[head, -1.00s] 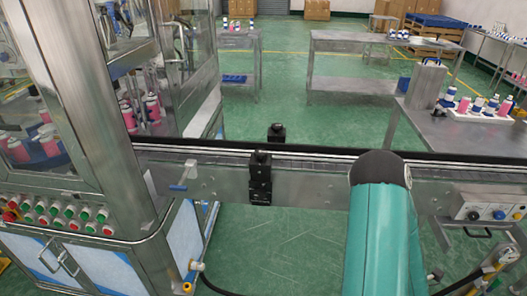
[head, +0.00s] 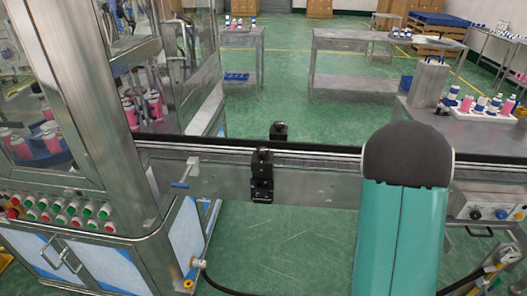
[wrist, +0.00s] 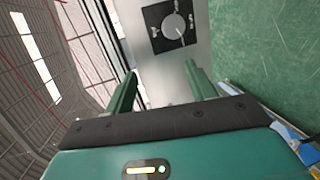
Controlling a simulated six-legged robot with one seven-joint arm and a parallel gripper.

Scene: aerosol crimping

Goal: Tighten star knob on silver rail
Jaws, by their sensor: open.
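The silver rail (head: 330,152) runs across the head view along the conveyor, with a metal side plate (head: 320,188) below it. I cannot make out a star shape on any knob. In the wrist view a round grey knob (wrist: 174,26) sits on a black square plate with white marks, on a silver surface. My gripper (wrist: 160,84) is open and empty, its two green fingers apart. The knob shows beyond the fingertips, not touched. My gripper is out of the head view; my teal arm hides part of the rail at right.
A black sensor block (head: 262,175) is fixed to the rail's front, with another (head: 278,131) behind. A glass-walled machine (head: 95,90) stands at left.

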